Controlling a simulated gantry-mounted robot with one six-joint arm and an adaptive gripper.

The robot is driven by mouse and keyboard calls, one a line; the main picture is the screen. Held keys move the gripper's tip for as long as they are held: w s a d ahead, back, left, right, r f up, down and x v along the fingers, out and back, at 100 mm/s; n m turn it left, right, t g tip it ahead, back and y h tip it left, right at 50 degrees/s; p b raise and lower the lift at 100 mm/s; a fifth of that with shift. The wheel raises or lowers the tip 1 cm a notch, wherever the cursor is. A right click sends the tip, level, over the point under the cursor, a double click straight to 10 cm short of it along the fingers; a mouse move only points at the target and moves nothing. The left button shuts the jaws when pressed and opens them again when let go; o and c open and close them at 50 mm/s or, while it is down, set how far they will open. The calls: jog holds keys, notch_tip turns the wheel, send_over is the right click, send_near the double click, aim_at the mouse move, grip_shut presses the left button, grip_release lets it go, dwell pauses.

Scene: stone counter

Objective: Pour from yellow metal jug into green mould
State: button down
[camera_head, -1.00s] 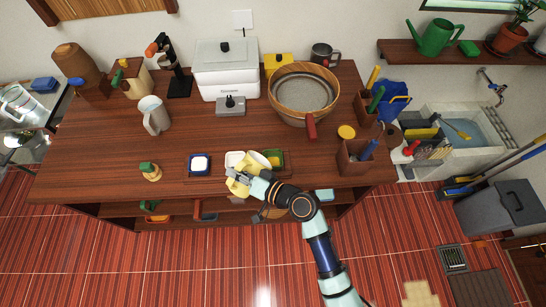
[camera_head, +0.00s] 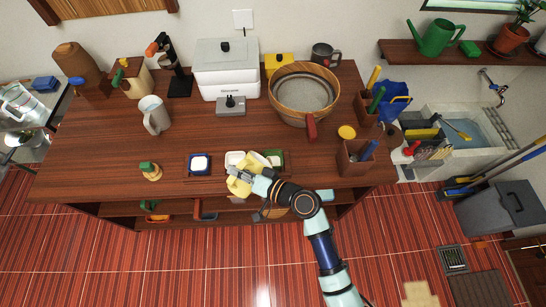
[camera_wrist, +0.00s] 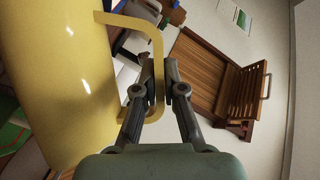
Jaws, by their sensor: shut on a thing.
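The yellow metal jug (camera_head: 239,186) is held over the front of the counter, tilted with its mouth towards the green mould. My gripper (camera_wrist: 160,92) is shut on the jug's handle (camera_wrist: 155,38), and the jug's yellow side (camera_wrist: 65,80) fills the left of the wrist view. In the head view my gripper (camera_head: 260,180) is just right of the jug. The green mould (camera_head: 281,154) sits on the counter, up and right of the jug, partly hidden by it. Something pale shows at its inside. Whether liquid is flowing cannot be made out.
A white mould (camera_head: 234,156) sits beside the jug, and a blue mould (camera_head: 200,172) with pale contents is farther left. A wooden bowl (camera_head: 303,92) with a red handle stands behind. A wooden holder (camera_head: 355,158) with tools stands right. The counter's front left is mostly clear.

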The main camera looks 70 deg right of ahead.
jog(key=shift+s+d+r+m, duration=0.2)
jog(key=shift+s+d+m, duration=0.05)
jog(key=shift+d+m, duration=0.35)
dwell(2.0)
